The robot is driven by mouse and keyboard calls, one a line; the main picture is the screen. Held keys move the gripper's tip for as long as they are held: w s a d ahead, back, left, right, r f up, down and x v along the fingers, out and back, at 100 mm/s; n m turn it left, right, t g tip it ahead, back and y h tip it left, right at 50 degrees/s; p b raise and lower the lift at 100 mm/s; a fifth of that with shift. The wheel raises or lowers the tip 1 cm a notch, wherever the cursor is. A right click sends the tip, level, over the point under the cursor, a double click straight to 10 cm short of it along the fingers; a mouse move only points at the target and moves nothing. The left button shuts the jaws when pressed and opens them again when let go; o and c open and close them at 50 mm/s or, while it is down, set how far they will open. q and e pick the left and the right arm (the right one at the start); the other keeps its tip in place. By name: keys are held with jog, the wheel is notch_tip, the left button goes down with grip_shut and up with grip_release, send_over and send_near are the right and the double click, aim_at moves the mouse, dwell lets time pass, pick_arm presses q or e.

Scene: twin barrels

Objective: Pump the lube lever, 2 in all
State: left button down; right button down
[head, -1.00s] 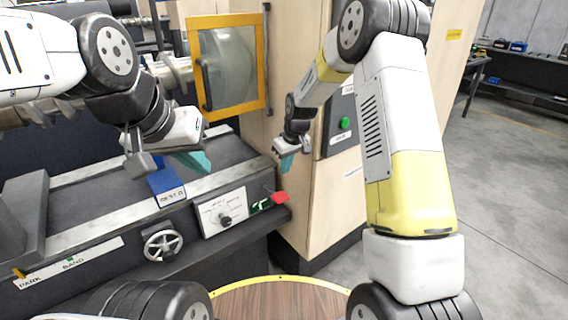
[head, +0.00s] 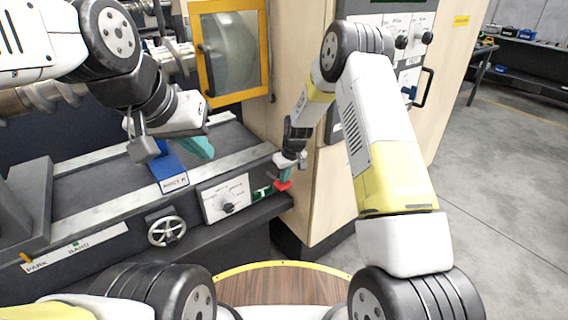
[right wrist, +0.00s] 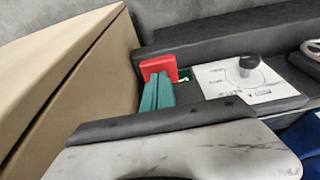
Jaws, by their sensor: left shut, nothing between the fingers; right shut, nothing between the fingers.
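The lube lever's red handle (head: 282,186) sticks out at the right end of the machine's front, beside a small green plate (head: 262,191). In the right wrist view the red handle (right wrist: 158,68) stands right at the tips of my right gripper (right wrist: 157,92). My right gripper (head: 285,174) is shut, with its teal fingers together just above or against the red handle; I cannot tell whether they touch. My left gripper (head: 203,147) is shut and empty, held over the machine bed near the blue block (head: 170,171).
A white dial panel (head: 226,198) with a black knob is left of the lever, and a handwheel (head: 166,230) is further left. The beige cabinet (head: 325,205) stands close on the right. A yellow-framed window (head: 229,50) is behind.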

jog(key=f, duration=0.1)
jog(key=s+f, duration=0.1)
jog(key=f, duration=0.3)
jog(key=shift+s+d+f, duration=0.15)
jog(key=shift+d+f, duration=0.1)
jog(key=shift+d, duration=0.15)
